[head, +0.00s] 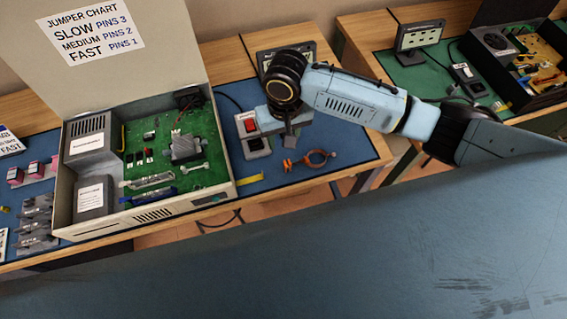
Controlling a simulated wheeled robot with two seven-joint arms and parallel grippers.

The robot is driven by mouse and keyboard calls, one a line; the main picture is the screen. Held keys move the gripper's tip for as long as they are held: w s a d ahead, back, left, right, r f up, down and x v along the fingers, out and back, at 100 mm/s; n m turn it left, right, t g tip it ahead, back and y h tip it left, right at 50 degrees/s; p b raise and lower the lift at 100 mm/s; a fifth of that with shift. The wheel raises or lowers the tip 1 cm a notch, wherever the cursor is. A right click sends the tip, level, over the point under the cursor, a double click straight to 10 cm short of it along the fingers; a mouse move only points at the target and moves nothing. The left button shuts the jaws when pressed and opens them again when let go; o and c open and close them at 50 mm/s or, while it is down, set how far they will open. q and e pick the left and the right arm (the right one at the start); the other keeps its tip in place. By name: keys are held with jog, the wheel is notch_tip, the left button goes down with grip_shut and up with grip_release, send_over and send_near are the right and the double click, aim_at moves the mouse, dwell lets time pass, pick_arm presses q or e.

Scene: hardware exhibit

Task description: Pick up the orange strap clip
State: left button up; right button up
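The orange strap clip (320,166) lies on the blue mat (355,150), right of the open case. It shows as an orange ring with a narrower orange end at its left. My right arm comes in from the right, and its gripper (290,139) hangs above and behind the clip's left end. The gripper's fingers are dark and small here, and I cannot tell whether they are open or shut. The gripper appears apart from the clip. My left gripper is not in view.
A beige open case (160,212) with a green board stands to the left. A switch box with a red button (250,125) sits close to my gripper. A small screen (265,54) stands behind. The mat right of the clip is clear. Another bench (440,75) stands at right.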

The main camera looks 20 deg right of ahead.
send_over(287, 163)
jog(key=w, duration=0.1)
notch_tip(287, 163, down, 8)
jog(key=shift+r+b, duration=0.1)
jog(key=shift+b, duration=0.35)
jog(key=f, duration=0.2)
jog(key=s+f, duration=0.1)
jog(key=f, duration=0.1)
jog(key=shift+d+f, duration=0.1)
jog(key=shift+f, duration=0.6)
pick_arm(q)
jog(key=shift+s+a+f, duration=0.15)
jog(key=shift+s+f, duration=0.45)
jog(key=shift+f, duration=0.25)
pick_arm(e)
jog(key=c, duration=0.9)
